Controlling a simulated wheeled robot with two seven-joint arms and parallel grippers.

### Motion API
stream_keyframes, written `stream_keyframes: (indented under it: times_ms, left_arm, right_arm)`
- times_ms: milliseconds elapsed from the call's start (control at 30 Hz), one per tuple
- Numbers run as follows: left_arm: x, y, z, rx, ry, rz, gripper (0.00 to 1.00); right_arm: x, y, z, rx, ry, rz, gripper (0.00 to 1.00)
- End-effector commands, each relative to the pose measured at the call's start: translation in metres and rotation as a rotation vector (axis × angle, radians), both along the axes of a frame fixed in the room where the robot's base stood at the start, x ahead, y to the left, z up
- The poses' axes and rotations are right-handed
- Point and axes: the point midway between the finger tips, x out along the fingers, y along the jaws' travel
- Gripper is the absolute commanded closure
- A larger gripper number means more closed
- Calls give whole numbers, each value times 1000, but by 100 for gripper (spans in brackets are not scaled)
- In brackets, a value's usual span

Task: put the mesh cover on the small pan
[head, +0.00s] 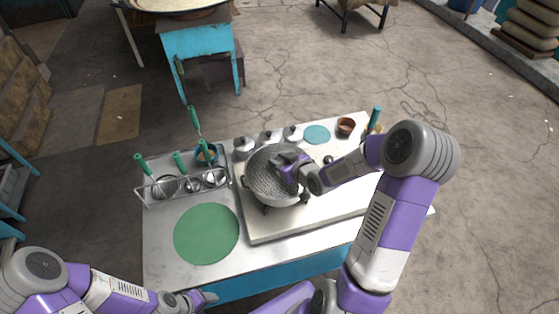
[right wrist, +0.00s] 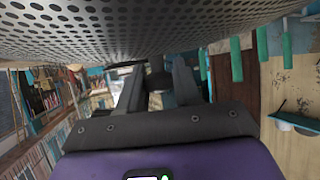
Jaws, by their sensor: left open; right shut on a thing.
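The mesh cover (head: 262,182) is a grey perforated disc over the small pan (head: 278,201) on the counter. The pan's light side shows below the cover's near edge; its inside is hidden. I cannot tell whether the cover touches the rim. My right gripper (head: 290,165) is shut on the mesh cover from above. In the right wrist view, the perforated underside or face (right wrist: 150,30) fills the top, and the fingers (right wrist: 158,85) close around a dark knob-like part. My left gripper (head: 205,298) is open and empty at the counter's near edge.
A wire rack (head: 152,201) with green-handled strainers stands at the left of the counter. A green round mat (head: 206,234) lies in front of it. Small metal pots, a blue disc (head: 317,134) and a brown bowl (head: 346,126) line the back. The pale board (head: 318,222) right of the pan is partly bare.

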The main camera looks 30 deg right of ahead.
Motion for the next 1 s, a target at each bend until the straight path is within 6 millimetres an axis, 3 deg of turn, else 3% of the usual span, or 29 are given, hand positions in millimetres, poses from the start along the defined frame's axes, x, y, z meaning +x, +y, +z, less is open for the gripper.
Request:
stream_keyframes:
  times_ms: [100,133,300,667,1000]
  left_arm:
    - [0,0,-3,0,0,0,44]
    - [0,0,-3,0,0,0,44]
    - [0,0,-2,0,0,0,44]
    - [0,0,-2,0,0,0,44]
    - [0,0,5,0,0,0,44]
  right_arm:
    - [0,0,-3,-1,-2,0,100]
    - [0,0,-2,-1,-2,0,64]
    - [0,0,-2,-1,-1,0,38]
    - [-4,-1,0,0,0,-1,37]
    - [-48,-8,26,-2,0,-2,37]
